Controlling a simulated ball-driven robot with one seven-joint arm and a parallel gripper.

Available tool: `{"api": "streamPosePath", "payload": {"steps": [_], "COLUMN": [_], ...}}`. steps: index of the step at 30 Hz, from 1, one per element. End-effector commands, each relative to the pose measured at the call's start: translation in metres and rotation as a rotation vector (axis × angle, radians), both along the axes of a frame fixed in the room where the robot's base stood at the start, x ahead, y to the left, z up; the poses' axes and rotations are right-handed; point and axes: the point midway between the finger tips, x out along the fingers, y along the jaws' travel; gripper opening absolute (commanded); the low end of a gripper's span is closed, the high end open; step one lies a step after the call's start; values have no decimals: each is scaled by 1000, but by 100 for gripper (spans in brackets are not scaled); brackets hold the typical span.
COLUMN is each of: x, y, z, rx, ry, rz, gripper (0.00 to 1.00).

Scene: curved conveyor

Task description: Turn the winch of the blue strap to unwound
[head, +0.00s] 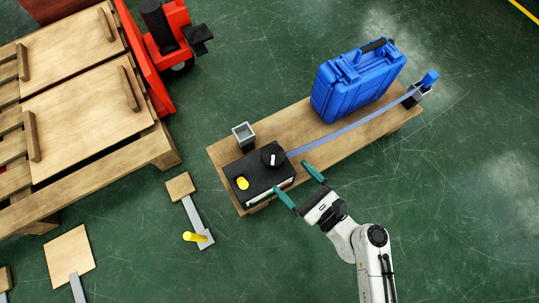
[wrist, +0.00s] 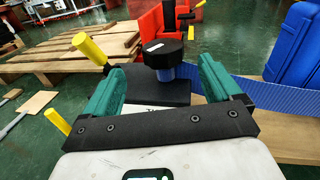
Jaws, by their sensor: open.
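The winch is a black box (head: 258,184) at the left end of a wooden board, topped by a round black knob (head: 273,156) with a white mark. In the wrist view this knob (wrist: 161,54) sits above a drum with blue strap around it (wrist: 166,74). The blue strap (head: 350,128) runs taut from the winch to a blue-topped post at the board's far right end. My gripper (head: 294,180) is open and empty at the near side of the box. In the wrist view the knob shows between and beyond its green fingers (wrist: 160,80); contact is not visible.
A blue case (head: 358,78) stands on the board beside the strap. Wooden pallets (head: 80,180) and a red vehicle (head: 170,38) stand further left. Green floor is free at right.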

Motion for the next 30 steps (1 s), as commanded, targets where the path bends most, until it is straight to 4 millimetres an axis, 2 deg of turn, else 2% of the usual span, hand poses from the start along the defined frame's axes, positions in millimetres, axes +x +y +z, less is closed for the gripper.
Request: {"api": "streamPosePath", "payload": {"steps": [1,8,22,30], "x": [1,14,70,81], "y": [0,9,64,74], "z": [-8,-8,-8,-7], "rx": [27,60,57,56], "ry": [18,36,35,35], "rz": [-13,-26,-25,-27], "gripper": [91,91,91,91]}}
